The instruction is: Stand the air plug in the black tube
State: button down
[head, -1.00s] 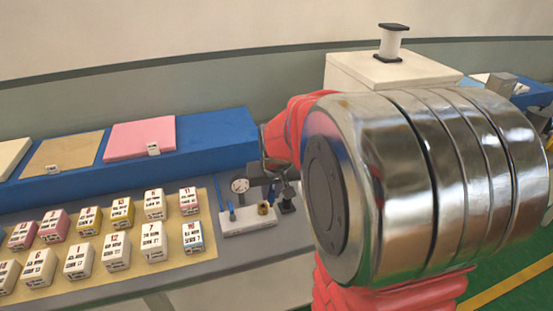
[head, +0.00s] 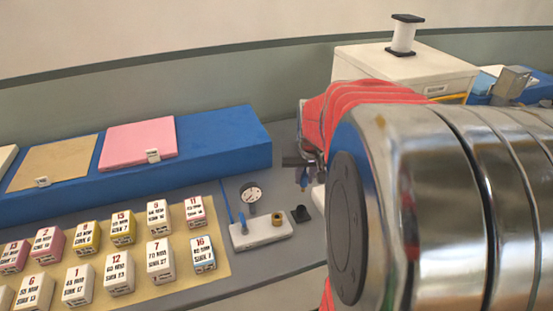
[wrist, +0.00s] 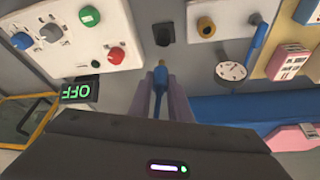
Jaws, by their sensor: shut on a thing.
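My gripper (wrist: 163,98) is shut on the air plug (wrist: 160,75), a slim blue piece with a brass-coloured tip that points away from the jaws. In the head view my gripper (head: 304,172) hangs above the bench, and the plug's blue body (head: 305,186) shows below it. The black tube (wrist: 163,34) stands on the bench, short and on a square black base, ahead of the plug tip in the wrist view and apart from it. In the head view the black tube (head: 300,214) is below and close to the gripper.
A white block (head: 262,233) with a brass fitting and a blue piece stands left of the tube. A gauge (head: 252,193) is behind it. A panel with knobs (wrist: 70,35) and an OFF display (wrist: 80,90) lie on the tube's other side. Several numbered blocks (head: 120,273) fill a mat.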

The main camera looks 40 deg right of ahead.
aim_at(303, 190)
jog(key=shift+f, duration=2.9)
jog(key=shift+f, duration=1.95)
dwell(0.3)
jog(key=c, duration=1.6)
grip_release()
jog(key=shift+o, duration=0.2)
jog(key=shift+r, duration=0.1)
jog(key=v, duration=1.3)
jog(key=shift+r, duration=0.2)
jog(key=shift+s, duration=0.1)
